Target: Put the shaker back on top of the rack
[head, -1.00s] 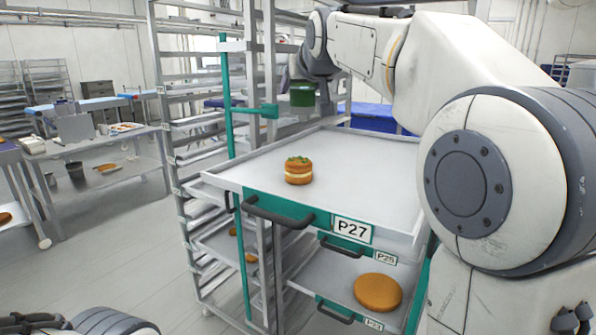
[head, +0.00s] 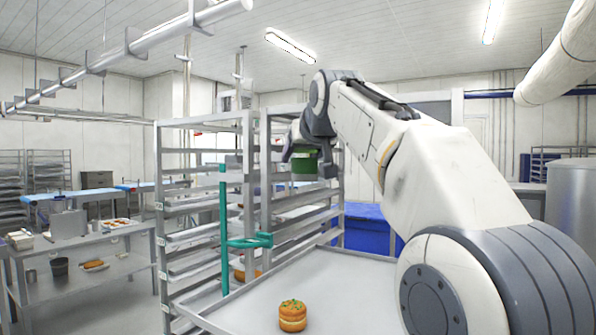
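The shaker, a green cylinder (head: 305,165), is held by my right gripper (head: 307,162) at the end of the arm coming in from the right. The gripper appears shut on it, and its dark fingers hide part of it. The shaker is in the air above the far part of the pulled-out tray, in front of the rack. The metal rack (head: 249,170) stands left of and behind it; its upper frame shows higher in the picture than the shaker. My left gripper is not in view.
A filled round cake (head: 293,316) with green bits on top sits on the pulled-out tray (head: 345,290). A teal upright and bar (head: 248,241) stand at the tray's left. A blue bin (head: 365,232) is behind. A worktable (head: 95,235) stands far left.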

